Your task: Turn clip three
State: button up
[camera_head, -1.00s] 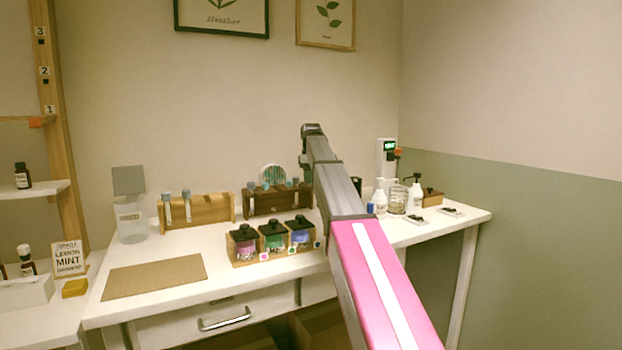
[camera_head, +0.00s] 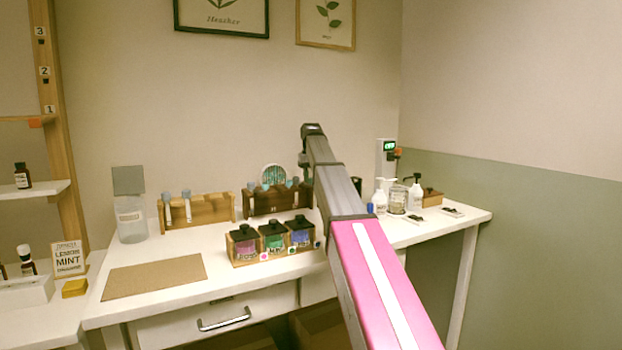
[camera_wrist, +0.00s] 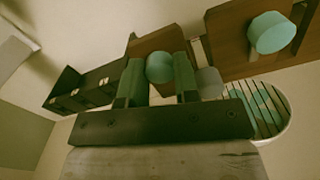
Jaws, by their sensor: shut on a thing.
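The dark wooden rack (camera_head: 262,203) stands at the back of the table, with several teal round knobs along its top; one teal knob (camera_head: 252,186) is at its left end. My gripper (camera_wrist: 158,75) is shut on a teal knob (camera_wrist: 159,68) in the wrist view, one finger on each side of it. A brown wooden block (camera_wrist: 160,45) is behind that knob. Another teal knob (camera_wrist: 270,33) sits on a brown block to the right, apart from my gripper. I see no number on either knob. In the head view my arm hides the rack's right end and my fingertips.
A light wooden rack (camera_head: 205,209) stands left of the dark one. Several square bottles, one with a purple label (camera_head: 244,246), stand in front. A round slatted thing (camera_wrist: 268,108) is close right of my gripper. A dark box (camera_wrist: 92,88) is to its left. A brown mat (camera_head: 155,274) is bare.

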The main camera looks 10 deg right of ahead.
aim_at(311, 178)
jog(key=m, duration=0.6)
dwell(0.7)
jog(key=o, duration=0.9)
notch_tip(311, 178, up, 11)
jog(key=shift+f, duration=0.1)
jog(key=shift+s, duration=0.1)
